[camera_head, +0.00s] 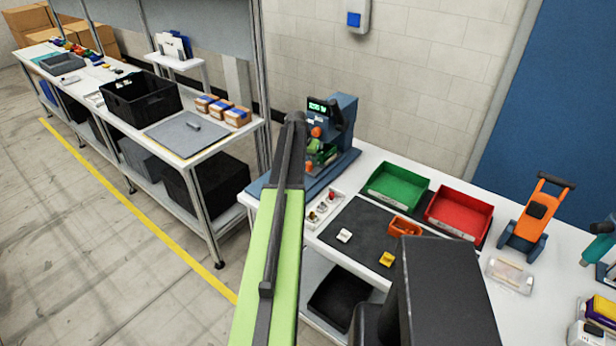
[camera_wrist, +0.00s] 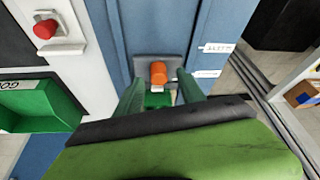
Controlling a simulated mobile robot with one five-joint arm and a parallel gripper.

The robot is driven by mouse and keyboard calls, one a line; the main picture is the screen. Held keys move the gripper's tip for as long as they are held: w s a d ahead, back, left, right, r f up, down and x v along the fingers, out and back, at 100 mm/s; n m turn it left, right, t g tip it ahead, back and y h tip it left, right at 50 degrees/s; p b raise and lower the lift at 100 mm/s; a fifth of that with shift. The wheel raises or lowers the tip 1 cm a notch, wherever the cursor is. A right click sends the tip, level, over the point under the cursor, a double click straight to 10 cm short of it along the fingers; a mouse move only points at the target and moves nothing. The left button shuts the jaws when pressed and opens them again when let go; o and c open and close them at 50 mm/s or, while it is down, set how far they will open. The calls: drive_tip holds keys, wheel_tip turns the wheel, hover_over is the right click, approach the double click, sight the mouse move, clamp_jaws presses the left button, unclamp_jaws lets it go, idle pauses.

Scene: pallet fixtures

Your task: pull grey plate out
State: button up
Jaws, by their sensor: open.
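In the wrist view a small grey plate (camera_wrist: 179,65) lies against the blue body of the fixture (camera_wrist: 115,35). An orange knob (camera_wrist: 158,72) stands out from the plate. My gripper (camera_wrist: 158,90) is open, with a green finger on each side below the knob. A small green block shows between the fingers; I cannot tell whether they touch anything. In the head view the blue fixture (camera_head: 344,110) stands at the back left of the near white table, with a green-lit display and orange knobs. My arm partly hides it, and the plate cannot be made out there.
A green bin (camera_head: 395,186) and a red bin (camera_head: 460,210) stand right of the fixture. A white tray of small parts (camera_head: 323,208) and a dark mat (camera_head: 350,215) lie in front. A shelf bench with a black crate (camera_head: 142,97) stands left.

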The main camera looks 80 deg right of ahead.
drive_tip(key=b+x, duration=0.1)
drive_tip(key=x, duration=0.1)
drive_tip(key=shift+d+f, duration=0.15)
drive_tip(key=shift+f, duration=0.1)
drive_tip(key=shift+r, duration=0.1)
drive_tip(key=c, duration=1)
clamp_jaws()
drive_tip(key=shift+w, duration=0.1)
